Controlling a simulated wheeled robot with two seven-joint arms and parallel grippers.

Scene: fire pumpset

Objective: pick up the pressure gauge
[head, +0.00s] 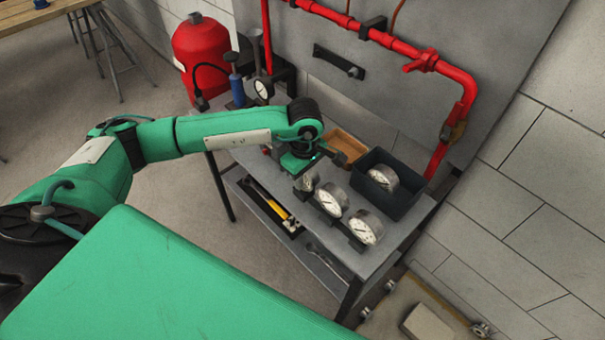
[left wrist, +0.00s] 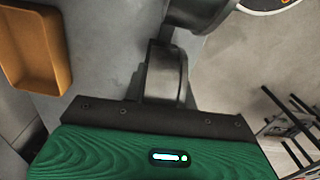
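Round pressure gauges with white dials show in the head view. Two stand in a row near the front right of the grey bench: a middle gauge (head: 331,199) and a right gauge (head: 366,228). A third gauge (head: 310,182) is at the left end of the row, partly hidden by my left gripper (head: 302,182). This gripper points down at that gauge; contact is unclear. In the left wrist view, a dark finger (left wrist: 165,80) reaches towards a dark rounded part (left wrist: 198,12), and a dial edge (left wrist: 268,3) is cut off at the top. Finger opening is unclear.
A dark bin (head: 404,205) holding another gauge (head: 383,177) stands behind the row. A wooden tray (head: 347,145) lies to its left. Red pipes (head: 467,95) run along the back panel. A red tank (head: 202,55) stands behind the bench's left end.

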